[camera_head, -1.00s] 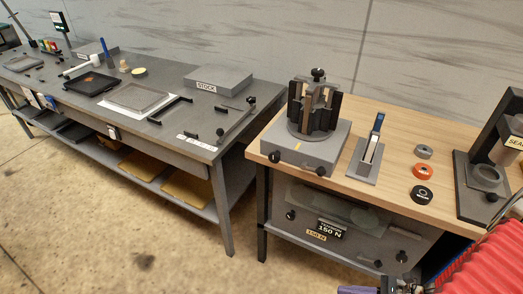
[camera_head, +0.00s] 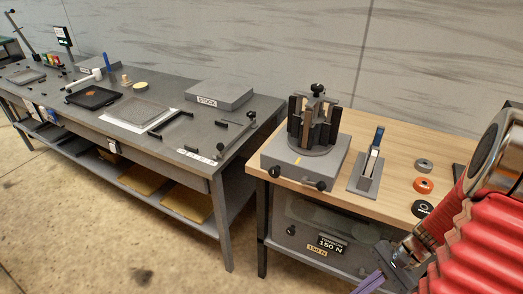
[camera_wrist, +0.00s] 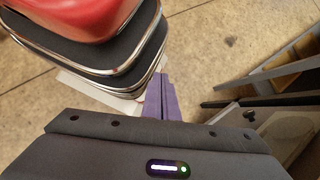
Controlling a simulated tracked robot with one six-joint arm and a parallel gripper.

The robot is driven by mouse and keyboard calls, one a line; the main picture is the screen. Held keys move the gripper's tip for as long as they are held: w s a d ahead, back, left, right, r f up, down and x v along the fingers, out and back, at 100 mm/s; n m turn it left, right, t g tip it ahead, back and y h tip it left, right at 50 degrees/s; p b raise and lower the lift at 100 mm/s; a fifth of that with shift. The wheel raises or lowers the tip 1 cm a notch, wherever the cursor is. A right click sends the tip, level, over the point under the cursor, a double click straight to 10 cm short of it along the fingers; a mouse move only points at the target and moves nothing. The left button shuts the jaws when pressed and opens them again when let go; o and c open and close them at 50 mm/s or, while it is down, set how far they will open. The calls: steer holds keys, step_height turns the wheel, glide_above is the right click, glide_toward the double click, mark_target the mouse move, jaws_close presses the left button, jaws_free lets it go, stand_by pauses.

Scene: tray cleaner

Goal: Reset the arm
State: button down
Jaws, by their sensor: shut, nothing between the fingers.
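My gripper (camera_head: 369,283) is at the bottom right of the head view, in front of the wooden-topped table and below its top. Its purple fingers are together and hold nothing. They also show in the wrist view (camera_wrist: 160,98), pointing away over the concrete floor. My red arm covers the right side of the head view and hides the right end of the wooden table.
The wooden table (camera_head: 398,188) carries a clamp fixture (camera_head: 313,128), a blue-handled tool in a stand (camera_head: 370,165) and grey, orange and black rings (camera_head: 423,186). A long grey bench (camera_head: 262,106) with trays stands left. The floor (camera_head: 130,250) in front is clear.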

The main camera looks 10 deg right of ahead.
steer(key=a+r+n+t+h, duration=0.2)
steer(key=a+r+n, duration=0.2)
steer(key=r, duration=0.5)
steer(key=w+a+r+n+t+h, duration=0.1)
steer(key=a+r+n+t+h, duration=0.1)
steer(key=a+r+n, duration=0.3)
steer(key=a+r+n+t+h, duration=0.3)
steer(key=a+r+n, duration=0.2)
steer(key=r, duration=0.8)
steer(key=shift+w+a+r, duration=0.15)
steer(key=shift+a+r, duration=0.05)
steer(key=shift+a, duration=0.05)
stand_by(0.4)
